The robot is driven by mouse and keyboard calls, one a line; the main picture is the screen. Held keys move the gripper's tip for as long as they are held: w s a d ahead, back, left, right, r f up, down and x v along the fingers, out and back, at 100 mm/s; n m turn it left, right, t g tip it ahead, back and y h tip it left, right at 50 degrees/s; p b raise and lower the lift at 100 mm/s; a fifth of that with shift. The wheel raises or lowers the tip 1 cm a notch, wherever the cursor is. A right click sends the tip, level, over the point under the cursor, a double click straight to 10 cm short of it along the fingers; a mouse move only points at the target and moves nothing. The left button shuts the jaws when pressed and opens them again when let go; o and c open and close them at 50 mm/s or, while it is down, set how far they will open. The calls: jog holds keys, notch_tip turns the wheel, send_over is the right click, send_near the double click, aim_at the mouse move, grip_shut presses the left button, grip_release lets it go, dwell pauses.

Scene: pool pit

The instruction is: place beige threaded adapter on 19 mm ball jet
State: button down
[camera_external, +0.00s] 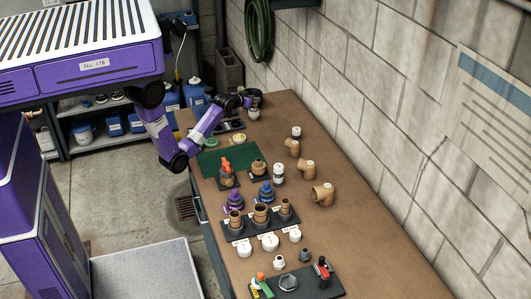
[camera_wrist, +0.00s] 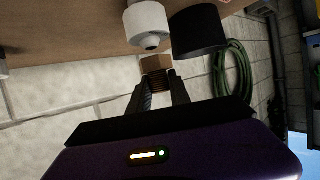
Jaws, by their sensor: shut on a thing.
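My gripper (camera_wrist: 158,78) is shut on a small beige-brown piece (camera_wrist: 155,63), likely the beige threaded adapter, at its fingertips in the wrist view. That view is upside down, with the table at the top. Just past the held piece is a white fitting (camera_wrist: 147,22) with a rounded grey end. I cannot tell whether they touch, or whether the fitting is the 19 mm ball jet. In the external view my gripper (camera_external: 246,101) is at the far end of the table, small and partly hidden among dark shapes. The held piece cannot be made out there.
A black cylinder (camera_wrist: 198,30) stands close beside the white fitting. On the table (camera_external: 345,235), a green mat (camera_external: 228,163) and a black rack (camera_external: 238,233) of brown fittings lie nearer the camera. Tan elbows (camera_external: 322,194) stand along the right. A block wall (camera_external: 400,90) runs behind.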

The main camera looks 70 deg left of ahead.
jog(key=shift+f, duration=1.05)
jog(key=shift+f, duration=0.1)
jog(key=shift+f, duration=0.1)
jog(key=c, duration=1.2)
grip_release()
